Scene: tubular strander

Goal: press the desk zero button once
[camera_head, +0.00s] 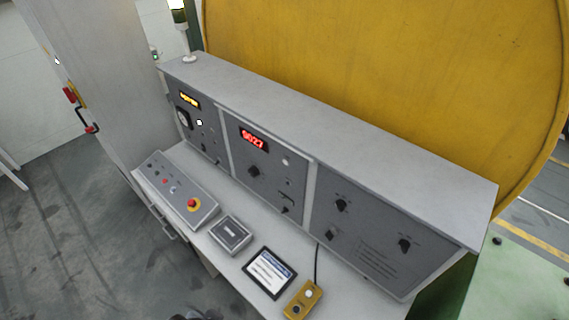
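The grey control desk (338,138) runs diagonally across the middle, with upright panels and a lower shelf. A sloped button box (178,190) on the shelf carries a row of small buttons and a red mushroom button (193,203) on a yellow ring. A small yellow box (302,300) with a light and a dark button lies near the shelf's front. A white button (285,162) sits on the middle panel, right of a red digit display (253,139). Labels are too small to read, so I cannot tell which button is zero. Neither gripper shows clearly.
A grey keypad-like device (230,235) and a tablet (269,272) lie on the shelf. A large yellow drum guard (390,75) stands behind the desk. A signal lamp (182,25) rises at its far left end. Grey floor (60,230) is open at left.

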